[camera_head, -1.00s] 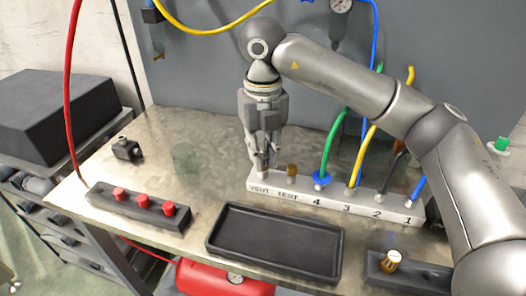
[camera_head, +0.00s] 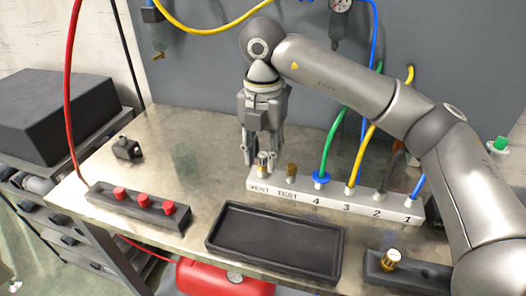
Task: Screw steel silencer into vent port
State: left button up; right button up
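The white manifold block (camera_head: 330,201) lies on the steel bench with labels VENT, TEST, 4, 3, 2 and 1. A small steel silencer (camera_head: 263,163) stands upright at the VENT port, at the block's left end. My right gripper (camera_head: 262,157) comes down from above. Its fingers are spread on either side of the silencer, apparently apart from it. How deep the silencer sits in the port cannot be told. A brass fitting (camera_head: 291,171) stands at the TEST port. My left gripper is not in view.
Green, yellow, dark and blue hoses rise from the ports right of TEST. In front lie an empty black tray (camera_head: 232,252), a dark strip with red caps (camera_head: 140,206) and a dark holder with a brass-and-white part (camera_head: 391,259). The bench's left back is mostly clear.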

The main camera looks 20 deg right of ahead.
jog(key=shift+o, duration=1.3)
